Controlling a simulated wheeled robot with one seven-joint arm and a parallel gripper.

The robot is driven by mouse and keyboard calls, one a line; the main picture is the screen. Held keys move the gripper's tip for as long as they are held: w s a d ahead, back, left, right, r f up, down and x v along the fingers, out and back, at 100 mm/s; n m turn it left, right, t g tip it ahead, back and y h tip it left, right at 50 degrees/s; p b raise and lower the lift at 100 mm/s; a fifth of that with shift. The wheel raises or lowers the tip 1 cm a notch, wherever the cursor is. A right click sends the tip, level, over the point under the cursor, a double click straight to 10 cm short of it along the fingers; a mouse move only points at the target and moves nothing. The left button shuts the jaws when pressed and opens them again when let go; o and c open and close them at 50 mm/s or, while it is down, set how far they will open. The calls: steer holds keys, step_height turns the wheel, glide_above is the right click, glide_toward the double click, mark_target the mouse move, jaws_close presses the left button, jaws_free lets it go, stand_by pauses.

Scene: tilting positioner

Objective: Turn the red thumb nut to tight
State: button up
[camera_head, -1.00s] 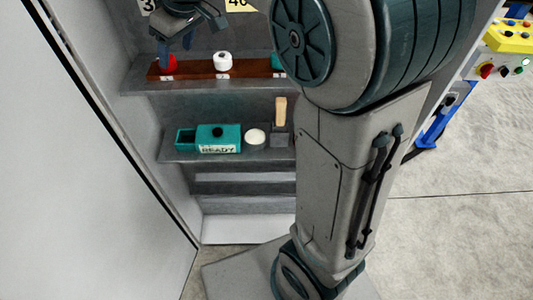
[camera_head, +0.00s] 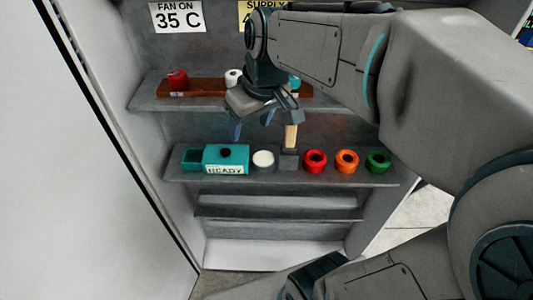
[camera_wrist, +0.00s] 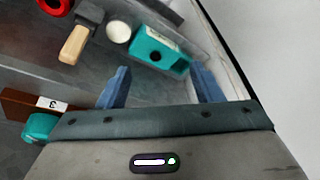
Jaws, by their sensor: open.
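A red thumb nut (camera_head: 177,80) sits at the left end of a brown board (camera_head: 207,87) on the upper shelf, in the head view. A white nut (camera_head: 233,77) and a teal nut (camera_head: 295,83) sit on the same board; the teal one also shows in the wrist view (camera_wrist: 40,127). My gripper (camera_head: 252,127) is open and empty, pointing down in front of the shelves, to the right of the red nut and lower. In the wrist view its blue fingers (camera_wrist: 160,75) are spread, with nothing between them. The red nut is outside the wrist view.
The lower shelf holds a teal box (camera_head: 226,160) marked READY, a white disc (camera_head: 263,159), a wooden-handled block (camera_head: 290,140) and red (camera_head: 315,161), orange (camera_head: 346,162) and green (camera_head: 378,162) rings. A pale panel (camera_head: 90,170) stands at left.

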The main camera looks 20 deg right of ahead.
steer(key=s+d+f+m+h+b, duration=0.1)
steer(key=s+d+f+m+b, duration=0.1)
steer(key=s+f, duration=0.5)
steer(key=shift+s+d+f+m, duration=0.25)
steer(key=shift+d+f+m, duration=0.05)
steer(key=shift+f+m, duration=0.5)
